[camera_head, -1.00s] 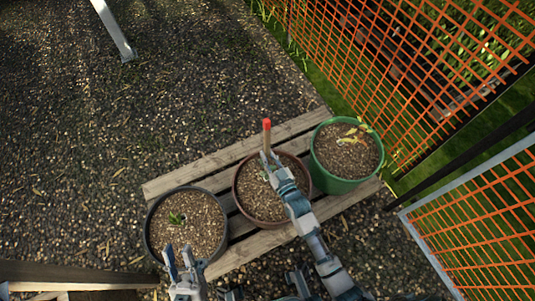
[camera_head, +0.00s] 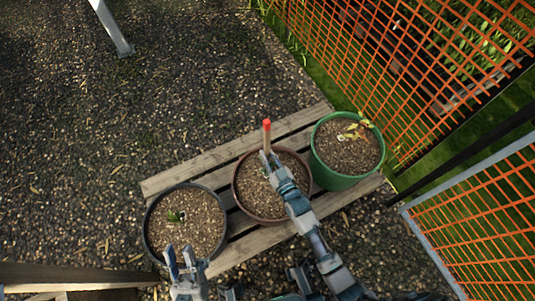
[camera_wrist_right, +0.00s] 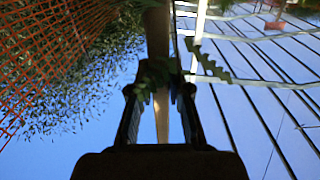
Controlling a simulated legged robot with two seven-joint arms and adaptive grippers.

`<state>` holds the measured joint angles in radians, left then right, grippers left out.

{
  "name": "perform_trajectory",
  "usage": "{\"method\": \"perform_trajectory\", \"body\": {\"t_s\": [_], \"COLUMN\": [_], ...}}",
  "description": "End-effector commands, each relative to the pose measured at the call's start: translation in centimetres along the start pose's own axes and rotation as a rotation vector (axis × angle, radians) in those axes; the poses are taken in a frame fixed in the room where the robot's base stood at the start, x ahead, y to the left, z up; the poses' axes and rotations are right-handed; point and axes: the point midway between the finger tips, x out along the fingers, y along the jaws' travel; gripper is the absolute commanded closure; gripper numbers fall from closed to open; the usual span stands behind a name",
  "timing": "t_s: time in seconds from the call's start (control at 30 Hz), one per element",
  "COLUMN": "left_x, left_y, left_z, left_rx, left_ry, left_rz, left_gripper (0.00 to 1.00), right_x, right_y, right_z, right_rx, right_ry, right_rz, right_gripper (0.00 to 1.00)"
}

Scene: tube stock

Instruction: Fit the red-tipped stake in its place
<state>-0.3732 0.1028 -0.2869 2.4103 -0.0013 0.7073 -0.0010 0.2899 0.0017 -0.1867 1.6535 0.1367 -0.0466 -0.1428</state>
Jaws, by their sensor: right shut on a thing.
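The red-tipped stake (camera_head: 266,137) stands about upright over the brown middle pot (camera_head: 236,187); its lower part is hidden by my gripper. My right gripper (camera_head: 267,158) is shut on the stake above that pot. In the right wrist view the stake (camera_wrist_right: 157,35) runs between the two fingers (camera_wrist_right: 160,95), with green leaves (camera_wrist_right: 160,72) close by the fingertips. Whether the stake's lower end is in the soil cannot be seen. My left gripper (camera_head: 180,262) has its two fingers apart, empty, at the near edge of the black left pot (camera_head: 148,225).
The pots stand on a slatted wooden pallet (camera_head: 190,165). A green pot (camera_head: 345,183) with a yellowish plant (camera_head: 357,130) is at right, beside orange mesh fencing (camera_head: 390,80). A small seedling (camera_head: 175,216) grows in the black pot. Gravel (camera_head: 150,110) lies clear beyond the pallet.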

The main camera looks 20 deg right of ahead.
Motion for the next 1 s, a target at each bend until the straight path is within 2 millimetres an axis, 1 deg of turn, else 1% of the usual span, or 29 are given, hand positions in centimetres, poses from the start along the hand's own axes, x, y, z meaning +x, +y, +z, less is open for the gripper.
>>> {"method": "perform_trajectory", "body": {"t_s": [0.1,0.6,0.87,0.9,0.97,1.0], "left_x": [-0.3,-1.3,-1.3,-1.3,-1.3,-1.3], "left_y": [-0.1,-0.2,-0.2,-0.2,-0.2,-0.2], "left_z": [0.3,1.4,1.4,1.4,1.4,1.4], "left_rx": [-0.001,-0.003,-0.003,-0.003,-0.003,-0.003], "left_ry": [-0.006,-0.023,-0.023,-0.023,-0.023,-0.023], "left_rz": [-0.002,-0.007,-0.007,-0.007,-0.007,-0.007], "left_gripper": [0.69,0.69,0.69,0.69,0.69,0.69], "right_x": [0.0,0.0,0.0,0.0,0.0,0.0], "right_y": [0.0,0.0,0.0,0.0,0.0,0.0], "right_z": [0.7,2.9,2.8,2.8,2.8,2.9], "right_rx": [0.000,0.000,0.000,0.000,0.000,0.000], "right_ry": [-0.003,-0.002,0.001,0.001,0.001,0.001], "right_rz": [0.000,0.000,0.000,0.000,0.000,0.000], "right_gripper": [1.00,1.00,1.00,0.78,0.63,0.54]}}
